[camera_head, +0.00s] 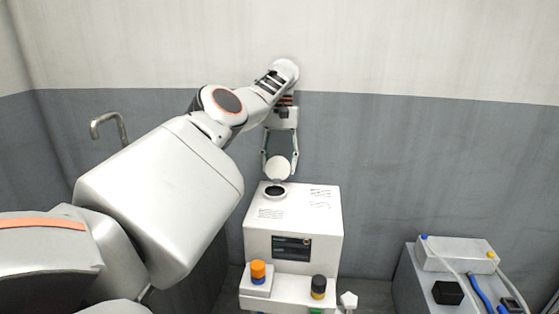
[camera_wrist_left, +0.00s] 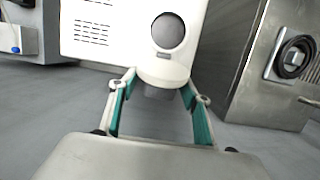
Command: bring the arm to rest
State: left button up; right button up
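My left gripper (camera_head: 281,172) is above the back of a white machine (camera_head: 323,232). Its fingers are spread, one on each side of a round white lid (camera_head: 278,168). The lid stands raised behind a dark round opening (camera_head: 275,191) in the machine's top. In the left wrist view the gripper (camera_wrist_left: 160,84) points at the lid (camera_wrist_left: 163,73) and the opening (camera_wrist_left: 168,31). I cannot tell whether the fingertips touch the lid's edges. My right gripper is not in view.
An orange-topped knob (camera_head: 258,270) and a dark knob (camera_head: 319,285) are at the machine's front. A grey box (camera_head: 458,254) and blue-handled tool (camera_head: 480,292) lie at the right. A bent metal pipe (camera_head: 107,120) is at the left wall. A metal cabinet (camera_wrist_left: 262,85) stands beside the machine.

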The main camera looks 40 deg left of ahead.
pick_arm(q)
jog(key=shift+r, duration=0.4)
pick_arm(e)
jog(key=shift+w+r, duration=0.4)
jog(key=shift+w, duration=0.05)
